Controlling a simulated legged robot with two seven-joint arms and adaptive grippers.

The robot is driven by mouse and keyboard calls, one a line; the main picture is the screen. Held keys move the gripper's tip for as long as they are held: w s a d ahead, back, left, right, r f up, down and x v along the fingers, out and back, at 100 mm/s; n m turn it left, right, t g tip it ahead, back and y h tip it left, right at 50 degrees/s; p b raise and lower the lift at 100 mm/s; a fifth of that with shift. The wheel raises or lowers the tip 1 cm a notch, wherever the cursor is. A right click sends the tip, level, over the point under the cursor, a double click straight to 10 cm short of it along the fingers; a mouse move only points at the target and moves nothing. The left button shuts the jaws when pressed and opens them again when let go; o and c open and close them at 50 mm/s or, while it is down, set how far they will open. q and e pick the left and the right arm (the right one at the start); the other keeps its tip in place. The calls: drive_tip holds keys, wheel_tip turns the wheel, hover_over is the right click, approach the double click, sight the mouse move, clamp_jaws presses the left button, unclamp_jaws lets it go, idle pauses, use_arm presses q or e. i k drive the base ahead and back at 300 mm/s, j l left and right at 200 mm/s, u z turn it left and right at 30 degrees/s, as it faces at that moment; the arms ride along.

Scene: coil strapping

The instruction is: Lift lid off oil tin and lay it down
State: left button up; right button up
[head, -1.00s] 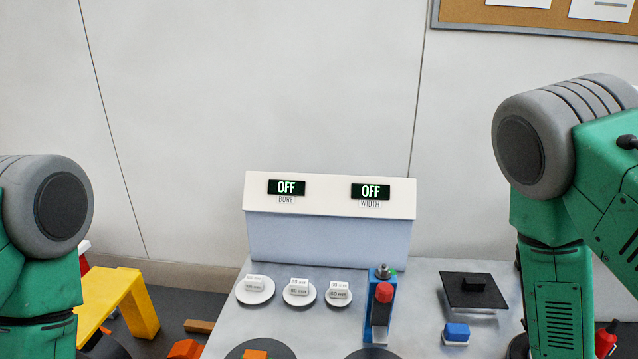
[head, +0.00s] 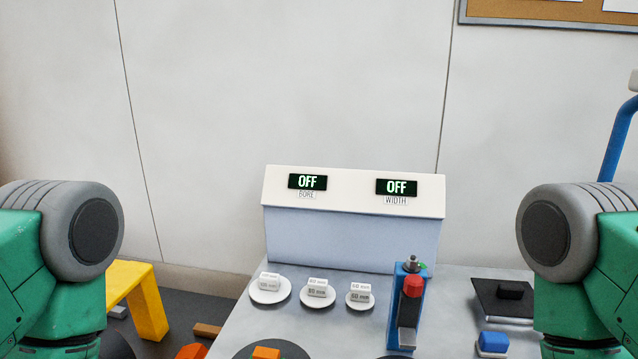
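A flat black square lid (head: 490,303) with a small black block handle (head: 510,290) lies at the right of the grey table. A thin pale edge shows under its front, perhaps the oil tin; the tin's body cannot be made out. My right arm's joint covers the lid's right side in the picture. Green and grey links of both my arms stand at the left and right edges. Neither gripper is in the head view.
The grey table (head: 340,325) carries a console (head: 350,235) with two OFF displays, three white discs (head: 318,299), a blue tool with a red knob (head: 412,287) and a blue block (head: 493,342). A yellow stand (head: 148,300) is at left.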

sight(513, 298)
drive_tip(key=l+z, duration=0.7)
drive_tip(key=z, duration=0.15)
drive_tip(key=k, duration=0.2)
drive_tip(key=l+z, duration=0.15)
drive_tip(key=l, duration=0.4)
drive_tip(key=i+l+z, duration=0.15)
drive_tip(key=l, duration=0.25)
drive_tip(key=i+l+z, duration=0.15)
drive_tip(key=i+l, duration=0.1)
drive_tip(key=l, duration=0.1)
